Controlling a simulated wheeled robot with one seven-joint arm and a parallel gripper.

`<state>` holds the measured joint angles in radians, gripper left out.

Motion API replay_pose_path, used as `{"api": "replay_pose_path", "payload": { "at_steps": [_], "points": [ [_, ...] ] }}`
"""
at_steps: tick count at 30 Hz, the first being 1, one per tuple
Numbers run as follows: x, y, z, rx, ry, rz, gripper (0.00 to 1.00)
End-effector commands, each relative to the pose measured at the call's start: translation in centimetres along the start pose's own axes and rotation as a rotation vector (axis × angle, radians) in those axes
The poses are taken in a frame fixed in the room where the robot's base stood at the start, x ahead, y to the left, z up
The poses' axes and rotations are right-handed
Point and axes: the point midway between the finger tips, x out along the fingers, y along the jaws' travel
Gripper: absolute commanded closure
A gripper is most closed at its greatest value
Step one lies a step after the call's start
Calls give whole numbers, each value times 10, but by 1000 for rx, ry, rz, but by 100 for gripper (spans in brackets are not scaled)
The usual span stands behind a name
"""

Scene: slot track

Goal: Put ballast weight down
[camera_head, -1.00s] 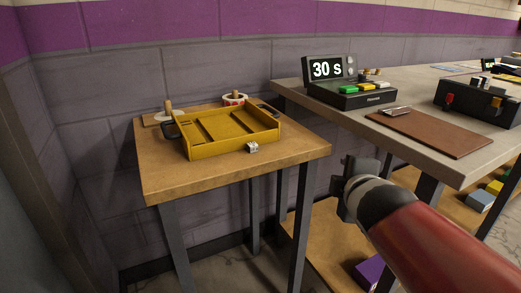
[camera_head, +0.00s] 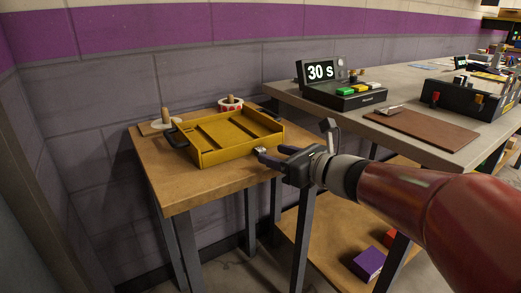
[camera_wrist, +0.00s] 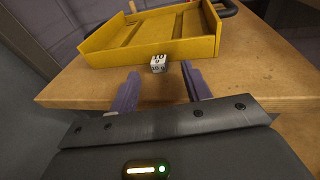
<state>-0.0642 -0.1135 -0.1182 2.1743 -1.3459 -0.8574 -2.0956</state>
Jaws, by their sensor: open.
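A small silver-white cube with dark markings, which looks like the ballast weight (camera_wrist: 158,64), sits on the small wooden table (camera_wrist: 90,92) just in front of the yellow tray's front wall. The yellow tray (camera_head: 235,147) lies flat on that table, with slots in its floor. My gripper (camera_wrist: 160,78) is open, its two purple fingers pointing at the cube. In the wrist view the cube lies just beyond and between the fingertips, and nothing is held. In the head view my gripper (camera_head: 265,155) partly hides the cube at the table's front right.
A reel with a red-dotted rim (camera_head: 230,105) and a wooden-pegged disc (camera_head: 166,121) stand behind the tray. The wooden table's front left is clear.

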Motion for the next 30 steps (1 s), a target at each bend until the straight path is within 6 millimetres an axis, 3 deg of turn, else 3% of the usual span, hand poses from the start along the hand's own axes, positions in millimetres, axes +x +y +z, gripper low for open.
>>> {"api": "replay_pose_path", "payload": {
  "at_steps": [6,15,26,30],
  "points": [
    [30,2,3,2,0,1,52],
    [34,2,2,2,0,-1,53],
    [34,2,2,2,-1,-1,100],
    [34,2,2,2,-1,-1,100]
  ]
}}
